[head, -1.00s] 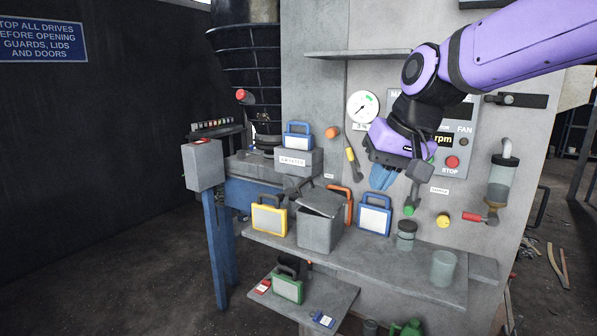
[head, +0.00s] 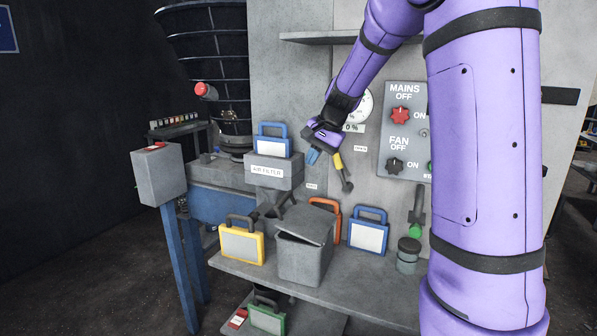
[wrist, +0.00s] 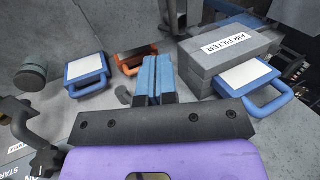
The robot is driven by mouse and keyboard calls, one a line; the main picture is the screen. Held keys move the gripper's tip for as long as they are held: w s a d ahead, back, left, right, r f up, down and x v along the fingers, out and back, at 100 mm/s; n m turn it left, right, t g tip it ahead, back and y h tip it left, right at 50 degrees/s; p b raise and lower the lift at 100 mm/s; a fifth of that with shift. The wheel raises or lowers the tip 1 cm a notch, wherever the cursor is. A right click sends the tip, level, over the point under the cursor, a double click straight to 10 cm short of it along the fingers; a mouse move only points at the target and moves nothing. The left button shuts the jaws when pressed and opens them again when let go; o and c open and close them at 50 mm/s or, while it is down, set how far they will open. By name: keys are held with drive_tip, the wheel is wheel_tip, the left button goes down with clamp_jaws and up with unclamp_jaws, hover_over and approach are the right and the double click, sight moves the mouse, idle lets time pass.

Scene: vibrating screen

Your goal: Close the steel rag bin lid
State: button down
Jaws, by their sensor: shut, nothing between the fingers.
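The grey steel rag bin (head: 303,264) stands on the shelf between the yellow-framed and blue-framed tags in the head view. Its lid (head: 306,224) sits tilted on top, with a dark gap showing under its front left edge, so it is partly open. My gripper (head: 312,157) is above and behind the bin, near the dial gauge, apart from the lid. Its blue fingers (wrist: 154,76) are together and empty, pointing at the area beside the air filter box. I cannot clearly make out the bin in the wrist view.
The air filter box (head: 274,171) with a blue-handled tag on it is left of my gripper. An orange-handled tag (wrist: 135,57) and a blue-framed tag (head: 368,233) stand behind and right of the bin.

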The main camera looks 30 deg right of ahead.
sight(284, 197)
drive_tip(key=x, duration=1.2)
drive_tip(key=shift+w+a+r, duration=0.2)
drive_tip(key=shift+w+a, duration=0.1)
drive_tip(key=shift+a, duration=0.1)
drive_tip(key=shift+w+a+f, duration=0.2)
drive_tip(key=shift+w+f, duration=0.05)
drive_tip(key=shift+w+a+f+g, duration=0.2)
drive_tip(key=shift+f+g, duration=0.1)
drive_tip(key=shift+w+a+f+g+h, duration=0.1)
drive_tip(key=shift+w+a+f+h, duration=0.1)
drive_tip(key=shift+f, duration=0.3)
drive_tip(key=shift+w+a+f+g+h, duration=0.15)
drive_tip(key=shift+w+f, duration=0.1)
drive_tip(key=shift+f, duration=0.2)
drive_tip(key=shift+w+a+f+g+h, duration=0.1)
drive_tip(key=shift+w+f+h, duration=0.1)
drive_tip(key=shift+f, duration=0.3)
drive_tip(key=shift+r, duration=0.15)
